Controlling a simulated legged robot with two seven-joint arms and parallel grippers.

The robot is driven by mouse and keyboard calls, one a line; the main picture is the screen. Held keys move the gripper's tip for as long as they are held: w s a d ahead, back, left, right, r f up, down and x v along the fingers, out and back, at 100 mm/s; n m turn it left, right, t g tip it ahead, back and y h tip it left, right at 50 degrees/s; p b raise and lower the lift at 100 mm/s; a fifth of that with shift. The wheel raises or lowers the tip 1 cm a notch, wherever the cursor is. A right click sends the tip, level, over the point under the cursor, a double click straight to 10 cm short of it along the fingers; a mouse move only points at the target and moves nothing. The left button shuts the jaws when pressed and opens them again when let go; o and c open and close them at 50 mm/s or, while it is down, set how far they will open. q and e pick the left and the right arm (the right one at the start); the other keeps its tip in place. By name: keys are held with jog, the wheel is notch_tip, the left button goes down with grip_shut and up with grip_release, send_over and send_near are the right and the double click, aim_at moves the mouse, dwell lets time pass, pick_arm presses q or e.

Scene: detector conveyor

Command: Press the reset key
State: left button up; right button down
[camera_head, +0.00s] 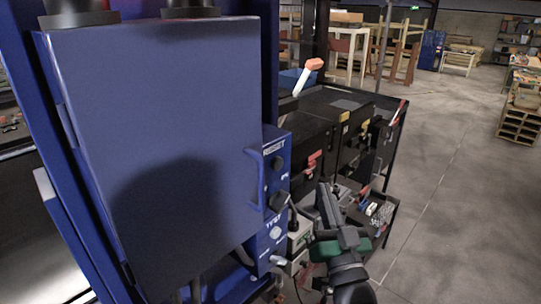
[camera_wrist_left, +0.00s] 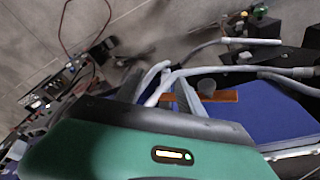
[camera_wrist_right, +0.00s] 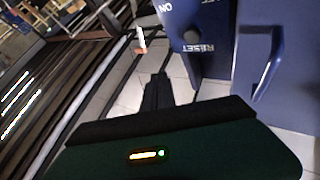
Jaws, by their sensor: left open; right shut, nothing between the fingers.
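The reset key, a dark round knob (camera_head: 278,162) under a RESET label, is on the blue control panel (camera_head: 284,182) beside the blue cabinet. In the right wrist view the same dark key (camera_wrist_right: 191,37) shows beside the upside-down RESET lettering. My right gripper (camera_head: 323,188) is shut and empty, to the right of the panel and lower than the key in the head view. In the right wrist view its fingertips (camera_wrist_right: 157,78) are apart from the key. My left gripper (camera_wrist_left: 157,88) is open in the left wrist view, with pale cables across its fingers.
The large blue cabinet (camera_head: 150,150) with a blue handle (camera_head: 256,178) fills the left. A white lever with an orange end (camera_head: 308,78) stands behind the panel. A dark bench (camera_head: 330,115) and a low shelf of parts (camera_head: 378,212) lie beyond. Grey floor is open at right.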

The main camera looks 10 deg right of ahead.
aim_at(277, 164)
pick_arm(q)
jog(key=shift+a, duration=0.4)
pick_arm(e)
jog(key=w+a+r, duration=0.1)
jog(key=w+a, duration=0.5)
jog(key=shift+r+t, duration=0.3)
dwell(1.7)
